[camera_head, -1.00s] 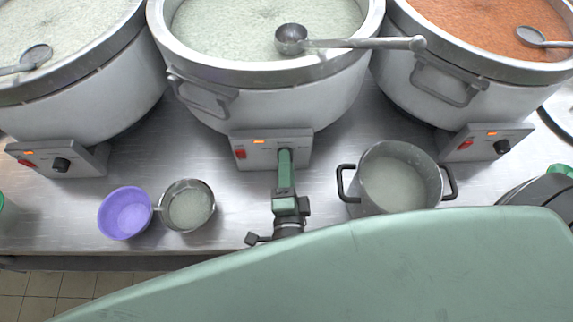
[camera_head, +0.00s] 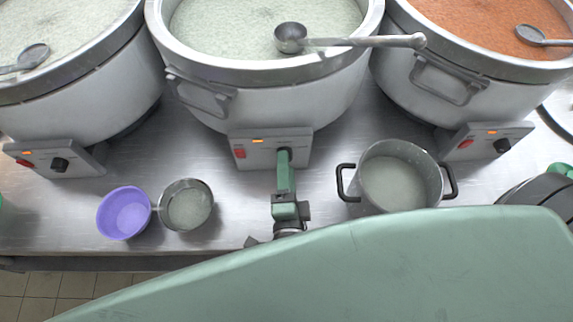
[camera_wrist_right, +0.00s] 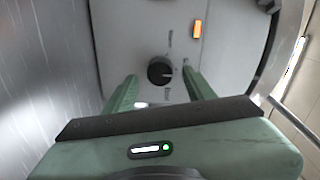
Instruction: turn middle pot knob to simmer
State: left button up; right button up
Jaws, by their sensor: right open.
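The middle pot (camera_head: 265,95) stands at the centre with a control box (camera_head: 262,150) on its front, carrying a red switch and a lit orange light. Its black knob (camera_wrist_right: 160,71) shows in the right wrist view, with its pointer toward the right of that picture. My right gripper (camera_wrist_right: 158,88) is open, its two green fingers on either side of and just below the knob, apart from it as far as I can see. In the head view the right gripper (camera_head: 284,160) reaches up to the box and hides the knob. My left gripper is not in view.
A small lidless pot (camera_head: 429,170) stands right of my gripper. A purple bowl (camera_head: 111,214) and a metal bowl (camera_head: 203,214) stand to the left. A ladle (camera_head: 370,41) lies across the middle pot's rim. Left (camera_head: 90,110) and right (camera_head: 405,65) pots flank it.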

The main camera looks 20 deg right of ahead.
jog(key=b+v, duration=0.1)
jog(key=v, duration=0.5)
jog(key=shift+s+b, duration=0.3)
jog(key=shift+s, duration=0.1)
jog(key=shift+a+f, duration=0.1)
jog(key=shift+a, duration=0.05)
